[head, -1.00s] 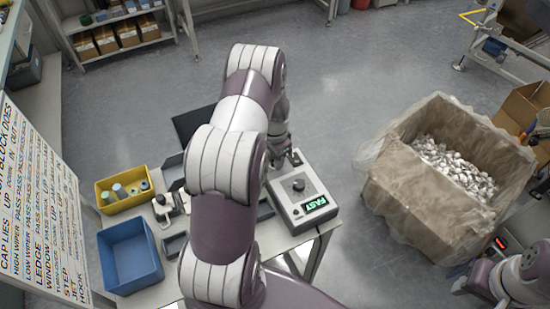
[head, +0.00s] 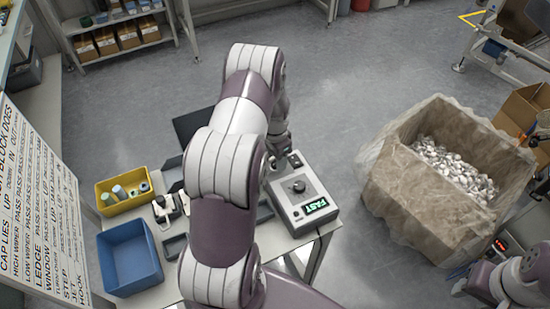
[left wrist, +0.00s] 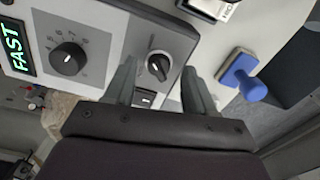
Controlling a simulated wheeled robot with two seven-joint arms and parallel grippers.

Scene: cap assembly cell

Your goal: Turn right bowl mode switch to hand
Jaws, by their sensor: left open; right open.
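The grey control box (head: 313,219) stands at the right end of the bench, with a lit green FAST display (head: 318,206) and a black numbered dial (head: 299,187). In the left wrist view a smaller black selector switch (left wrist: 158,67) with a slanted white mark sits near the box's edge. My left gripper (head: 277,158) is at the box's far corner. Its fingers (left wrist: 160,92) are open in the left wrist view, one to each side of the switch; contact cannot be told. My right gripper (head: 460,287) is low at the right, partly hidden and far from the box.
A blue bin (head: 130,257) and a yellow bin (head: 123,190) with cylinders are on the bench left of my arm. A blue-handled tool (left wrist: 240,76) lies beside the box. A large carton of metal caps (head: 415,195) stands on the floor to the right.

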